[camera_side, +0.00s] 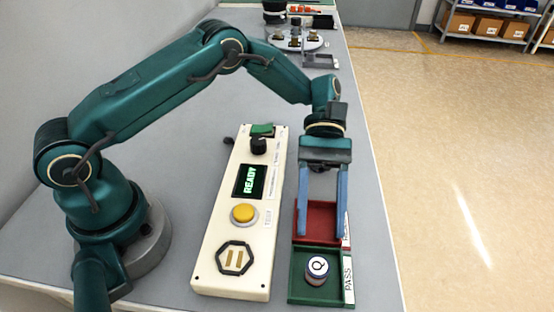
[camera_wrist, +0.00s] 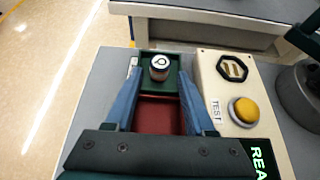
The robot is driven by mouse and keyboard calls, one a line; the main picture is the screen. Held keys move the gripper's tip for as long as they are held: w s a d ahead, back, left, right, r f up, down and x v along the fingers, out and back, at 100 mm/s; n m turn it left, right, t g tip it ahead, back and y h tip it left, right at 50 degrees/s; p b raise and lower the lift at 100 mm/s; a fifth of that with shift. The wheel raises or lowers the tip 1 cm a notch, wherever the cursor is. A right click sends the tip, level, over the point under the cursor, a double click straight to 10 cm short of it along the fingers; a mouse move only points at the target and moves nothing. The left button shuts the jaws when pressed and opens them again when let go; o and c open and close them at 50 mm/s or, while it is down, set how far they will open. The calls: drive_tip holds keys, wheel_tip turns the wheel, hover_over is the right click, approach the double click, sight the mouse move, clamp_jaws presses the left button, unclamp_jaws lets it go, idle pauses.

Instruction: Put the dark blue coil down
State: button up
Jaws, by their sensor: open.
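A cream test panel (camera_side: 232,285) with a yellow button (camera_side: 244,213), a READY display (camera_side: 249,181) and a hexagonal socket (camera_side: 234,258) lies beside the trays. The bench edge runs close along the trays' right side. A round feeder (camera_side: 297,42) stands far back.

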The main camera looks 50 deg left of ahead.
drive_tip(key=shift+v, duration=2.3)
drive_tip(key=s+a+r+m+t+y, duration=0.45)
drive_tip(key=a+r+t, duration=0.2)
drive_tip(key=r, duration=0.25)
drive_tip(key=s+a+m+t+y, duration=0.4)
drive_tip(key=s+a+t, duration=0.2)
drive_tip(key=s+t, duration=0.1)
drive_tip(key=shift+s+t, duration=0.25)
drive_tip(key=shift+t, duration=0.1)
